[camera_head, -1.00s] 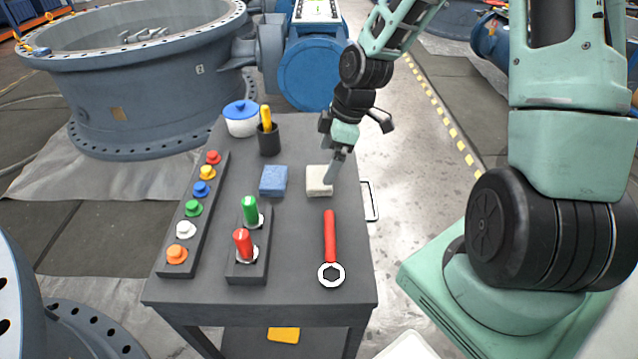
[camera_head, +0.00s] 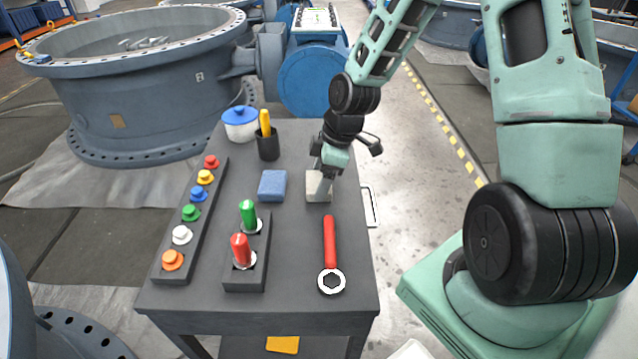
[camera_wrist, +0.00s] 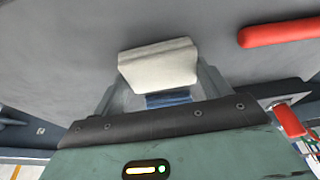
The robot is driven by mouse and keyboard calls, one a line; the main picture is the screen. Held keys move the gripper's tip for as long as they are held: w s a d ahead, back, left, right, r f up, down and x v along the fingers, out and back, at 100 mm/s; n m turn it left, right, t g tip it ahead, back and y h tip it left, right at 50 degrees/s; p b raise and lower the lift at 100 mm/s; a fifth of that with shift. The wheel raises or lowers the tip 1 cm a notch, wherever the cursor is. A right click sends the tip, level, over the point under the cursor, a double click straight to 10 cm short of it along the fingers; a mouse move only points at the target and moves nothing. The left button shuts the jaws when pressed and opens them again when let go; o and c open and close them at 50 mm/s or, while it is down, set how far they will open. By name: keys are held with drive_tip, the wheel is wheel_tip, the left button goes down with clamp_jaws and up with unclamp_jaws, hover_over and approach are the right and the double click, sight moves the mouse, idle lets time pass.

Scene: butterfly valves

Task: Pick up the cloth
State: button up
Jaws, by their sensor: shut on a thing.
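A cream-white folded cloth (camera_head: 313,190) is near the right edge of the dark table in the head view. It also shows in the wrist view (camera_wrist: 158,65) as a pale, thick pad between the fingers. My gripper (camera_head: 323,186) points down at it and is shut on it. A finger covers the cloth's right part in the head view. The cloth is at or very close to the table top; I cannot tell whether it touches. A blue folded pad (camera_head: 272,186) lies just to its left, apart from it.
A red-handled wrench (camera_head: 330,245) lies in front of the cloth. A block with green and red handles (camera_head: 246,270) and a strip of coloured knobs (camera_head: 190,225) are to the left. A black cup (camera_head: 268,147) and blue-lidded pot (camera_head: 240,125) stand at the back.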

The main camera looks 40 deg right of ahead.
wheel_tip(320, 180, up, 10)
drive_tip(key=p, duration=0.3)
drive_tip(key=o, duration=0.4)
drive_tip(key=shift+c, duration=1.6)
